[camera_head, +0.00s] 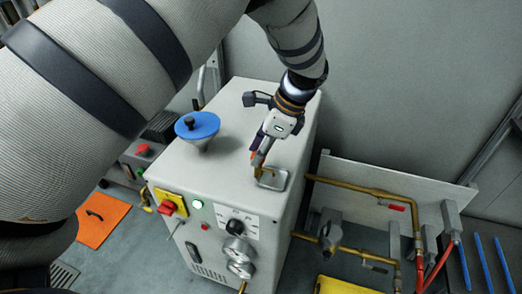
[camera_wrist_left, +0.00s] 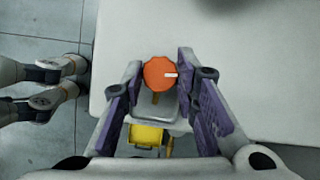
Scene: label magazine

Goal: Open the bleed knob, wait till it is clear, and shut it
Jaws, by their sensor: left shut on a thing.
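The bleed knob is an orange round knob with a white mark (camera_wrist_left: 160,73), seen in the left wrist view between my fingers; its white mark points right. My left gripper (camera_wrist_left: 160,76) is shut on it, with a purple-padded finger on each side. In the head view my left gripper (camera_head: 261,160) points down at the top of the white cabinet (camera_head: 228,95), where a brass fitting (camera_head: 268,175) stands over a small metal tray (camera_head: 275,181). In that view the fingers mostly hide the knob. I cannot tell whether anything flows into the tray. My right gripper is not in view.
A blue funnel-like cap (camera_head: 197,126) stands on the cabinet top to the left. The front has a red and yellow switch (camera_head: 170,204), a green lamp (camera_head: 197,204) and dials. Brass pipes (camera_head: 350,190) with red-handled valves run along the right. An orange mat (camera_head: 101,220) lies on the floor.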

